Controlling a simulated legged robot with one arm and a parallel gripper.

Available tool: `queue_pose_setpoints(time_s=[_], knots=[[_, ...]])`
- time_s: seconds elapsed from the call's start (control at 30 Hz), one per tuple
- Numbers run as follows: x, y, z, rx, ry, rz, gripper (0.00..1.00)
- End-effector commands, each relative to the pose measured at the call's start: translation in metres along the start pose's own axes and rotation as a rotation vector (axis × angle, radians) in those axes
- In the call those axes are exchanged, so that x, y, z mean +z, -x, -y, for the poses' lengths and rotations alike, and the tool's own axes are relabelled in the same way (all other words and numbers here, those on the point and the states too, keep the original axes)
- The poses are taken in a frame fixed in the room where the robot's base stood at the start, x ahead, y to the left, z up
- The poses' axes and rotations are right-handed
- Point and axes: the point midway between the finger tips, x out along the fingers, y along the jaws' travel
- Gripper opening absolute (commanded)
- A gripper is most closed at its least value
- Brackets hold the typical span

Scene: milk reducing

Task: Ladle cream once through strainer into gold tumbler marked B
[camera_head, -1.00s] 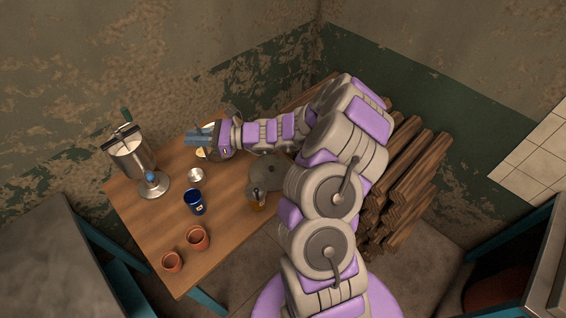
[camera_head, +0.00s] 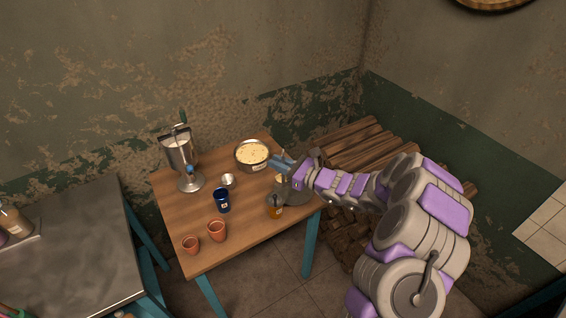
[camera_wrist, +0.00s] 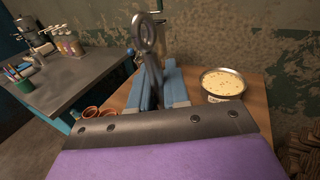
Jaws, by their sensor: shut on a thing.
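My gripper (camera_head: 281,163) is right of the cream pan in the head view. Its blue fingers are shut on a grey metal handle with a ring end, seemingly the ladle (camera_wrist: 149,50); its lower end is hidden. The round metal pan of pale cream (camera_head: 252,155) stands at the table's back and shows right of my fingers in the wrist view (camera_wrist: 222,84). The gold tumbler (camera_head: 275,212) stands near the table's right edge. A grey thing, apparently the strainer (camera_head: 275,199), covers its top. The letter on its label is unreadable.
A grey disc (camera_head: 298,193) lies beside the gold tumbler, partly under my gripper. A blue labelled cup (camera_head: 222,203), two clay cups (camera_head: 217,231), a small metal cup (camera_head: 228,181) and a tall metal separator (camera_head: 180,155) stand left. Stacked logs (camera_head: 340,150) are behind right.

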Motion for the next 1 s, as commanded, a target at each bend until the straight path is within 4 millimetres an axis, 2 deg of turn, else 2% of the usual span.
queue_pose_setpoints(time_s=[0.3, 0.6, 0.77, 1.0], knots=[[-0.025, 0.009, 0.004, -0.002, -0.006, 0.007, 0.0], [-0.052, 0.002, -0.001, 0.0, -0.001, 0.004, 0.0], [-0.047, -0.008, -0.01, 0.004, 0.085, -0.075, 0.0], [-0.048, -0.009, -0.014, 0.004, 0.156, -0.149, 0.0]])
